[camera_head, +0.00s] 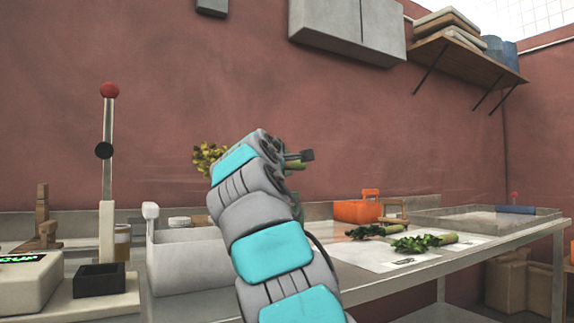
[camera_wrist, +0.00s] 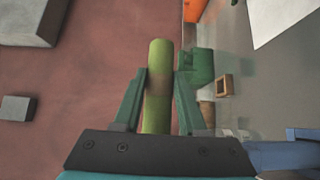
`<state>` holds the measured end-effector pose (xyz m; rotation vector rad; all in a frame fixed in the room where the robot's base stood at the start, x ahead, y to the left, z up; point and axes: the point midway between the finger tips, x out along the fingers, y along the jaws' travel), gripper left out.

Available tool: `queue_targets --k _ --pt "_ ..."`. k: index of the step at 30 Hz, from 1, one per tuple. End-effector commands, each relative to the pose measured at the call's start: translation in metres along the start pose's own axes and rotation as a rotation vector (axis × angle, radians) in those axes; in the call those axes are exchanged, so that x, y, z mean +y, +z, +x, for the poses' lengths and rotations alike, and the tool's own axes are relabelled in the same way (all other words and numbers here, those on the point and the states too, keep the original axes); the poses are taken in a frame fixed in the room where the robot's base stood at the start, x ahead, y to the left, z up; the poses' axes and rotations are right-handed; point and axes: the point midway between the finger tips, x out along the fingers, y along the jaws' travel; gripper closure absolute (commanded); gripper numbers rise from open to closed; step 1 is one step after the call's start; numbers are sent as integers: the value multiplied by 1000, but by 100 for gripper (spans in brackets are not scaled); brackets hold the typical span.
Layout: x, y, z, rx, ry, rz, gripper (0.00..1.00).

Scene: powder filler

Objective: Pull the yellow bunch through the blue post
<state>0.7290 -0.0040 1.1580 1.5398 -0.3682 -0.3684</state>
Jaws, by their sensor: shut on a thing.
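My gripper (camera_wrist: 160,88) is shut on the thick green stem of the yellow bunch (camera_wrist: 158,60) in the wrist view. In the head view the yellow leafy head of the bunch (camera_head: 207,158) sticks out left of my wrist, and its green stem end (camera_head: 295,165) shows at the right. The bunch is held in the air above the bench, lying roughly sideways. A blue, block-like shape (camera_wrist: 300,152) shows at the lower right of the wrist view; I cannot tell whether it is the blue post. My arm hides part of the bench in the head view.
A green post-like thing (camera_wrist: 197,68) stands behind the stem. Two green leafy bunches (camera_head: 425,242) lie on white paper beside an orange caddy (camera_head: 357,210). A grey bin (camera_head: 185,265) and a red-knobbed lever (camera_head: 108,150) stand at left. A shallow tray (camera_head: 475,222) is at right.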

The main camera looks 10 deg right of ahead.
Motion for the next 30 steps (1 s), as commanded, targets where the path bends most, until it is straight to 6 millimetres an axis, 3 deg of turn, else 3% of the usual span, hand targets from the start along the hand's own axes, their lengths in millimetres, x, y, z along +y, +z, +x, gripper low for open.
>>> queue_targets --k 7,30 --pt "4 1 -2 1 3 0 100" --pt "-57 1 0 0 -1 0 100"
